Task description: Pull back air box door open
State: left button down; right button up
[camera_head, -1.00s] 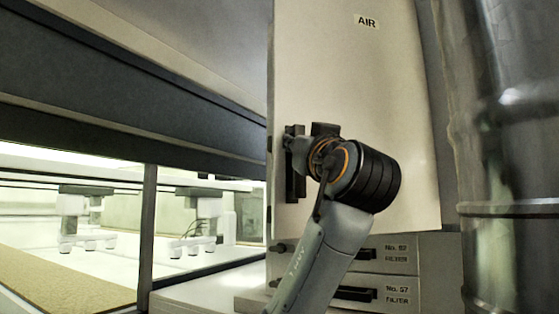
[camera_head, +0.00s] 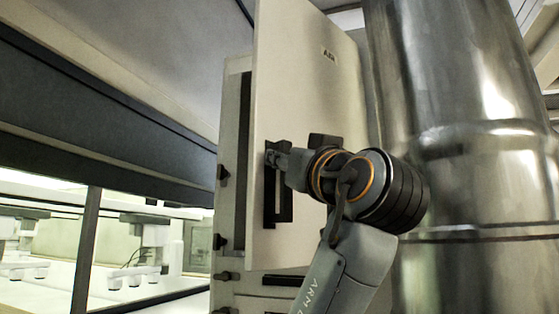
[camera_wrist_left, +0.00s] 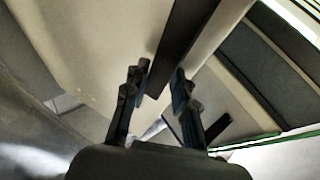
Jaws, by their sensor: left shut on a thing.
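The air box door (camera_head: 290,90) is a pale panel with an "AIR" label near its top. It stands swung out from the box (camera_head: 231,120), with a dark gap along its left side. A black handle (camera_head: 270,205) is mounted upright near the door's left edge. My left gripper (camera_head: 280,160) is at the handle, its fingers small and partly hidden in the head view. In the left wrist view, the fingers (camera_wrist_left: 160,90) stand on either side of the dark handle bar (camera_wrist_left: 180,45) and are shut on it. My right gripper is not in view.
A large shiny metal duct (camera_head: 470,130) stands close to the right of the door and my arm. Filter drawers (camera_head: 250,290) are below the door. The tunnel's dark beam (camera_head: 100,110) and window are at the left.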

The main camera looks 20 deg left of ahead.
pick_arm(q)
jog(key=shift+d+r, duration=0.15)
jog(key=shift+d, duration=0.05)
jog(key=c, duration=1.2)
grip_release()
jog(key=shift+w, duration=0.1)
jog(key=shift+d, duration=0.25)
jog(key=shift+a, duration=0.1)
jog(key=v, duration=1.2)
jog(key=shift+w, duration=0.1)
